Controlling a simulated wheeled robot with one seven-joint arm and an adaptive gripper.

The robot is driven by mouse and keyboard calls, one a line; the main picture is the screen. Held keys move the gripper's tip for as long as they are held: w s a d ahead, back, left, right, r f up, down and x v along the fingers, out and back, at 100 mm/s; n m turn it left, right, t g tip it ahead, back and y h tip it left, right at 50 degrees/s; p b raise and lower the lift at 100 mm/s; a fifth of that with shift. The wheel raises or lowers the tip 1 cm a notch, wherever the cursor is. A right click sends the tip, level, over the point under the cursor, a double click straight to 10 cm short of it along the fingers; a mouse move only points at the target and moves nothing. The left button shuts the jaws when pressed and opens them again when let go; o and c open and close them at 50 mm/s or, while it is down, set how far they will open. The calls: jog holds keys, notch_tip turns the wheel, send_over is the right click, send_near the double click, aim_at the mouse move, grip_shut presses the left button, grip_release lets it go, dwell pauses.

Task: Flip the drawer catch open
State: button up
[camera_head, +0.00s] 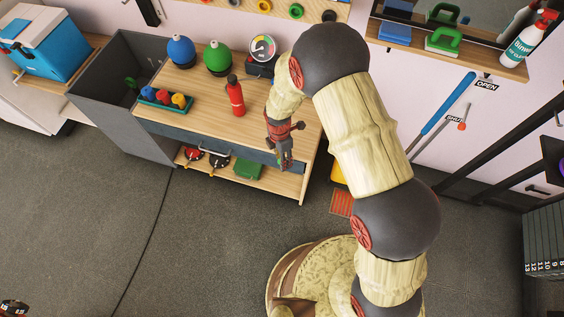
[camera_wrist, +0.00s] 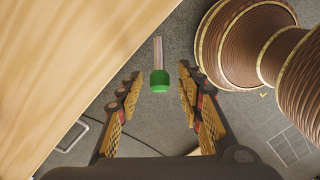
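The dark drawer front (camera_head: 215,145) runs below the wooden bench top. A short metal rod with a green knob (camera_wrist: 159,80), which looks like the drawer catch, shows in the wrist view. My gripper (camera_head: 284,163) hangs at the right part of the drawer front in the head view and largely hides the catch there. In the wrist view my gripper (camera_wrist: 159,72) is open, with its ridged fingers spread on either side of the green knob. Gaps show on both sides, and neither finger appears to touch it. How far the knob lies in depth is unclear.
The wooden bench (camera_head: 205,98) carries a red bottle (camera_head: 235,96), blue and green round items, a gauge (camera_head: 263,48) and a tray of coloured pieces. A lower shelf (camera_head: 262,180) holds a green box (camera_head: 248,169). The floor (camera_head: 200,240) in front is clear.

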notch_tip(320, 180, down, 2)
grip_shut()
dwell(0.6)
